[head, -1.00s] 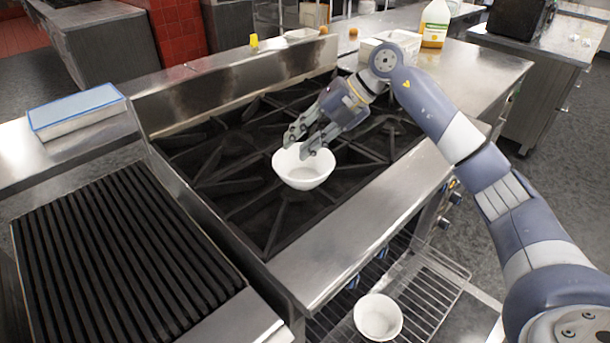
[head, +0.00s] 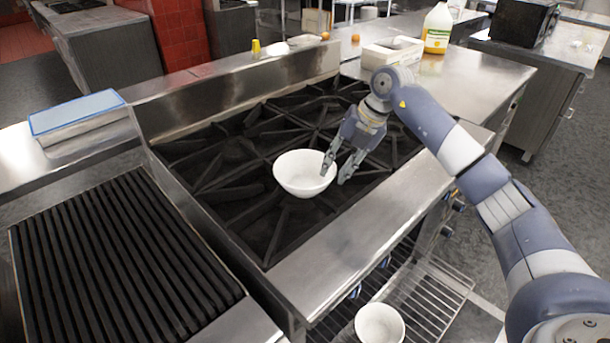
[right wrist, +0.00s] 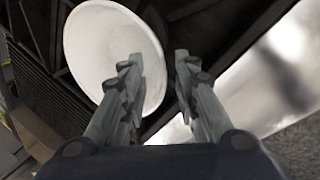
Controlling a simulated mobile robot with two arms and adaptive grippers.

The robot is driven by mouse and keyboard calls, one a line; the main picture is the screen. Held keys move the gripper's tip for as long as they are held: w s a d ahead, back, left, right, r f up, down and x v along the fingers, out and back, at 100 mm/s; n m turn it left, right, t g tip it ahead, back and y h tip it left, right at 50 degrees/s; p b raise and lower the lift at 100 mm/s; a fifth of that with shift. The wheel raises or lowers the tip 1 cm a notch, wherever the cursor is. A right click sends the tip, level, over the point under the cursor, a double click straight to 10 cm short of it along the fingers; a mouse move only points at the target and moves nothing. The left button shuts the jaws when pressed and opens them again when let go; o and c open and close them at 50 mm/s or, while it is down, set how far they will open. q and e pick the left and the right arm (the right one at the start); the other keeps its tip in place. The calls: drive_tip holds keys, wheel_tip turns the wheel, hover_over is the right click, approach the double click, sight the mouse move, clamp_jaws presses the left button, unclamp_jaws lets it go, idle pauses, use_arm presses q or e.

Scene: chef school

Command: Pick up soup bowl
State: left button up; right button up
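A white soup bowl (head: 302,174) stands upright on the black grates of the stove (head: 225,211). In the right wrist view the bowl (right wrist: 108,52) fills the upper left. My right gripper (head: 336,177) is open at the bowl's right rim. In the right wrist view one finger overlaps the bowl's rim and the other is outside it over the grates, so the rim lies between the open fingers (right wrist: 158,62). I cannot tell whether the fingers touch the bowl. A second white bowl (head: 379,325) is low down on the wire oven rack. My left gripper is not in view.
A ribbed grill (head: 125,250) lies left of the stove. A blue-topped box (head: 77,112) sits on the ledge behind it. A white box (head: 392,53) and a yellow-labelled jug (head: 437,28) stand on the counter at the back right. The open wire rack (head: 432,290) juts out below the stove front.

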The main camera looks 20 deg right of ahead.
drive_tip(key=shift+x, duration=1.1)
clamp_jaws()
drive_tip(key=shift+r, duration=0.1)
drive_tip(key=shift+w, duration=0.1)
